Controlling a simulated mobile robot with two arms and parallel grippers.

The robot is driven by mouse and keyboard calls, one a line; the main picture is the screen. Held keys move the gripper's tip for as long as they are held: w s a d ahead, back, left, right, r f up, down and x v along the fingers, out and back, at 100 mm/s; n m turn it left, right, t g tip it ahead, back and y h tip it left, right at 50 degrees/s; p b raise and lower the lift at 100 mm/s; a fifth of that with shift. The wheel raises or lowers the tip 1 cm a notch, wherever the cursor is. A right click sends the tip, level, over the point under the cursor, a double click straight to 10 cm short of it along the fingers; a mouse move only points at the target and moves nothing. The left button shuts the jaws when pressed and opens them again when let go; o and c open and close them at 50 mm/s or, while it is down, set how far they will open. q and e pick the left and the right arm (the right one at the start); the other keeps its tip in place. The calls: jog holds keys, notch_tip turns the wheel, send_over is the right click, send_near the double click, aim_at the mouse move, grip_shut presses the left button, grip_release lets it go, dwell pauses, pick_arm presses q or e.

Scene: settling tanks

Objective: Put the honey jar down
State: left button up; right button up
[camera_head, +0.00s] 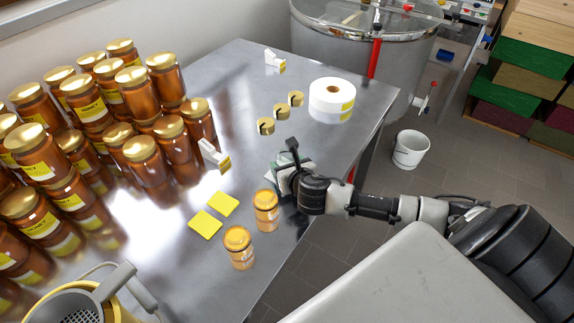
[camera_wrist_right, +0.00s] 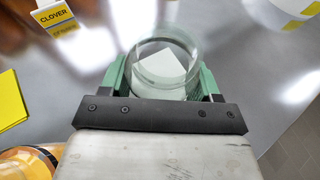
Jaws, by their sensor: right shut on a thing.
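My right gripper (camera_head: 283,170) is over the right edge area of the steel table (camera_head: 185,240). In the wrist view its green fingers (camera_wrist_right: 160,85) are shut on the sides of a clear, round glass jar (camera_wrist_right: 162,62). The glass looks colourless, with a white patch seen through it; no honey shows in it. In the head view the gripper mostly hides the jar. I cannot tell whether its base touches the table. My left gripper is not in view.
Many gold-lidded honey jars (camera_head: 103,107) crowd the table's left side. Yellow squares (camera_head: 205,224), a small sign (camera_head: 213,155), a label roll (camera_head: 332,95) and several small gold pieces (camera_head: 281,110) lie nearby. A bucket (camera_head: 410,149) stands on the floor. Bare steel lies left of the gripper.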

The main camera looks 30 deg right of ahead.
jog(key=o, duration=0.6)
jog(key=shift+f, duration=0.15)
jog(key=o, duration=0.5)
jog(key=shift+s+r, duration=0.1)
jog(key=shift+r, duration=0.15)
jog(key=v, duration=1.2)
jog(key=shift+a, duration=0.1)
